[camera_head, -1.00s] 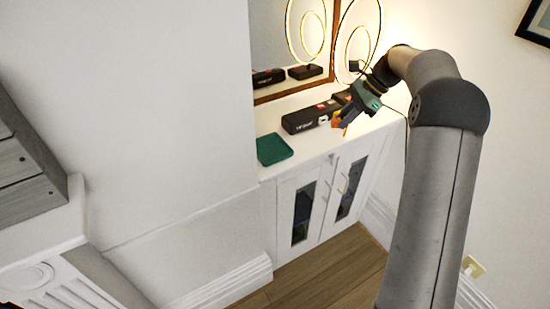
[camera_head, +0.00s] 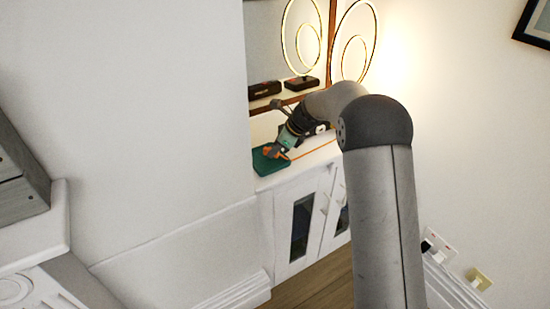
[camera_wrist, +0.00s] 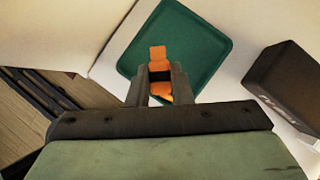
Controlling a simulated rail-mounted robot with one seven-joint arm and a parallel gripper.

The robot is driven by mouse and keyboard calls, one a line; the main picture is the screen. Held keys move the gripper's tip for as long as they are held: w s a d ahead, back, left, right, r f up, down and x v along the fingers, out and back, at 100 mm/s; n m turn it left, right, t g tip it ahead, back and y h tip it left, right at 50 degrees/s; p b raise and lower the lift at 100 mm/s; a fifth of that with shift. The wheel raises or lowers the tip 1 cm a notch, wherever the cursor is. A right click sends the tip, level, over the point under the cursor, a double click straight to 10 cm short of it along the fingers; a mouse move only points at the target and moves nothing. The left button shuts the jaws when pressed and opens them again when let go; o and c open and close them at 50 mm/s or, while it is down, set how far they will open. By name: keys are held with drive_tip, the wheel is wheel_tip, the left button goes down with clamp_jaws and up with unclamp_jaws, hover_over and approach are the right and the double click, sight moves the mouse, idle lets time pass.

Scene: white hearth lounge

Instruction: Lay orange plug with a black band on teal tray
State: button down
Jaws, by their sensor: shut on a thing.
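The orange plug (camera_wrist: 158,54) is held between the fingers of my gripper (camera_wrist: 153,84), and a dark band shows around its middle in the wrist view. In the head view, my gripper (camera_head: 276,153) and a small orange part of the plug (camera_head: 271,154) are over the teal tray (camera_head: 268,167). The tray lies flat on the white cabinet top and shows in the wrist view (camera_wrist: 205,58) as a dark green square with a raised rim. The plug overlaps the tray in both views. I cannot tell whether it touches the tray.
A black box with white lettering (camera_wrist: 285,88) lies right of the tray in the wrist view; my arm hides it in the head view. A mirror and a glowing ring lamp (camera_head: 352,48) stand behind. A thin orange cord (camera_head: 314,148) runs right from the gripper.

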sight(276, 157)
drive_tip(key=shift+f, duration=1.9)
drive_tip(key=shift+f, duration=0.15)
drive_tip(key=c, duration=1.6)
unclamp_jaws()
drive_tip(key=shift+r, duration=0.3)
drive_tip(key=v, duration=1.2)
drive_tip(key=shift+f, duration=0.1)
